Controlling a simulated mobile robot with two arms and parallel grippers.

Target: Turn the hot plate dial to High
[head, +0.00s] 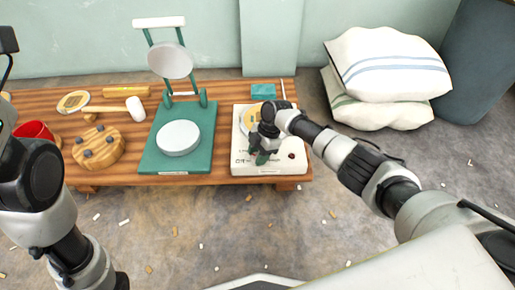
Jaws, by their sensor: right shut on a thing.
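The hot plate (240,163) is a cream, flat unit with a yellowish disc on top, at the right end of the wooden table. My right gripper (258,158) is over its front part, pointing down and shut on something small. The dial is not clearly visible; the gripper hides that area, so its setting cannot be read. A small dark red spot (291,156) shows on the front right of the hot plate. My left arm is at the left edge, and its gripper is not clearly seen.
On the wooden table (225,90) stand a green stand (205,133) with white discs, a mallet (136,109), a round wooden block (99,147) and a red bowl (36,131). Cushions (388,66) lie on the floor at right. Small chips litter the floor.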

